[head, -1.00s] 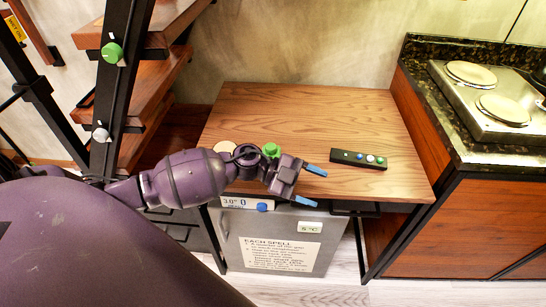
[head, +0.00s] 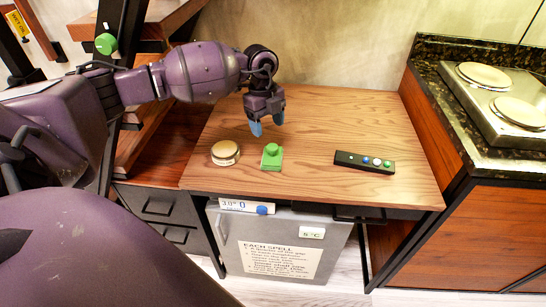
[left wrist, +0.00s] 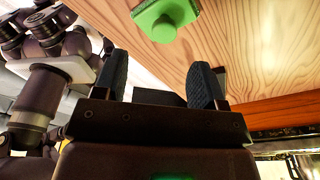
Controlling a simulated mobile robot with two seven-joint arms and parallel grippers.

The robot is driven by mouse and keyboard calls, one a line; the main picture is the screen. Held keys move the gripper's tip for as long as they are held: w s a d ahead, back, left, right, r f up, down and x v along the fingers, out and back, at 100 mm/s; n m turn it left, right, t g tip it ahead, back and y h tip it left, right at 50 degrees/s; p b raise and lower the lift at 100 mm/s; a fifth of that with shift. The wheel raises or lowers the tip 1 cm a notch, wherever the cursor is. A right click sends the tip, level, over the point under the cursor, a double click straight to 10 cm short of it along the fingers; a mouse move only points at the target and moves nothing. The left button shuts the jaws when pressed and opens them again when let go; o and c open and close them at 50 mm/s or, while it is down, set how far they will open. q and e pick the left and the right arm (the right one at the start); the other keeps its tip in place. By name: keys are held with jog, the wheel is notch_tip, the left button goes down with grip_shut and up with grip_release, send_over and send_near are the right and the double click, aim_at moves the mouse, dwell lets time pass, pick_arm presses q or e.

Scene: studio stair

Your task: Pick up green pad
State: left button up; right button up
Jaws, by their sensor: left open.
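The green pad (head: 272,161) lies on the wooden tabletop (head: 310,120), a flat green square with a round knob on top. It also shows at the top of the left wrist view (left wrist: 168,16), beyond the fingertips. My left gripper (head: 267,125) hangs over the table behind the pad in the head view, its blue-tipped fingers pointing down. In the left wrist view its two dark fingers (left wrist: 160,78) stand apart with nothing between them. The gripper does not touch the pad. My right gripper is not in view.
A round cream-topped disc (head: 225,152) sits left of the pad. A black strip with several coloured knobs (head: 365,162) lies to the right. A counter with a hob (head: 495,90) rises at the right, and wooden stairs (head: 150,120) stand at the left. The table's back is clear.

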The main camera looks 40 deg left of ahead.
aim_at(272, 146)
pick_arm(q)
jog(key=f, duration=0.3)
jog(key=shift+d+f, duration=0.25)
jog(key=f, duration=0.1)
jog(key=f+b, duration=0.1)
jog(key=f, duration=0.1)
jog(key=d+f+b, duration=0.1)
jog(key=f, duration=0.1)
jog(key=shift+w, duration=0.15)
jog(key=c, duration=1)
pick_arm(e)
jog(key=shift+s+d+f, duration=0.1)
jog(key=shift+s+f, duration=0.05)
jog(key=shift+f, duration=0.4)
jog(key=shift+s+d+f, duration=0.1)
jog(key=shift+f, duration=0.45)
pick_arm(q)
jog(key=shift+a+r, duration=0.1)
jog(key=shift+r, duration=0.05)
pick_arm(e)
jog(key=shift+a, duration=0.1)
